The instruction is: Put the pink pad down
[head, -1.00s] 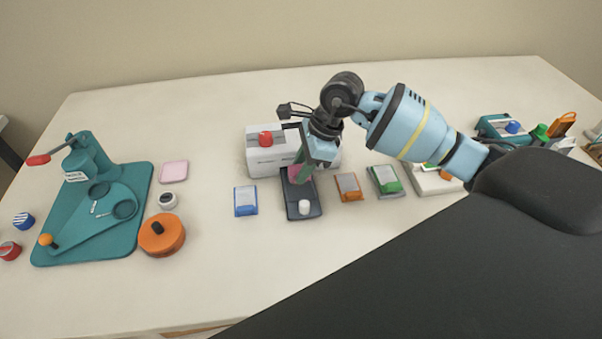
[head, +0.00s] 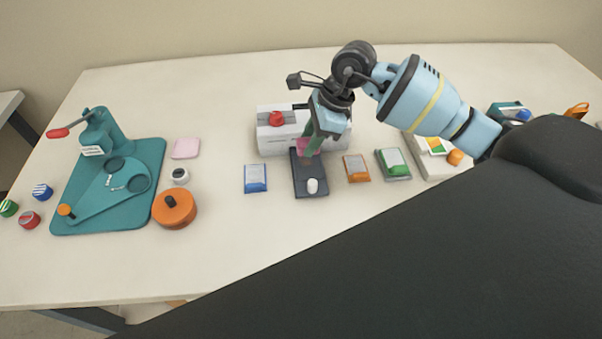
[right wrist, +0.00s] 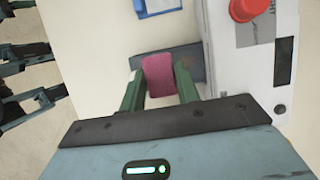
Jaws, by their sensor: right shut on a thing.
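My right gripper (head: 308,146) is shut on a dark pink pad, which shows between its green fingers in the right wrist view (right wrist: 159,76). In the head view the pad (head: 307,147) is at the back end of a dark grey tray (head: 311,173) that has a white knob at its front. I cannot tell whether the pad touches the tray. Part of the tray (right wrist: 196,62) shows behind the pad in the right wrist view. A separate pale pink square (head: 186,148) lies on the table at left. My left gripper is not in view.
A white machine with a red button (head: 277,119) stands just behind the tray. A blue packet (head: 255,178) lies to its left; an orange packet (head: 356,168) and a green one (head: 393,163) lie right. A teal press (head: 110,190) and an orange pot (head: 174,208) stand left.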

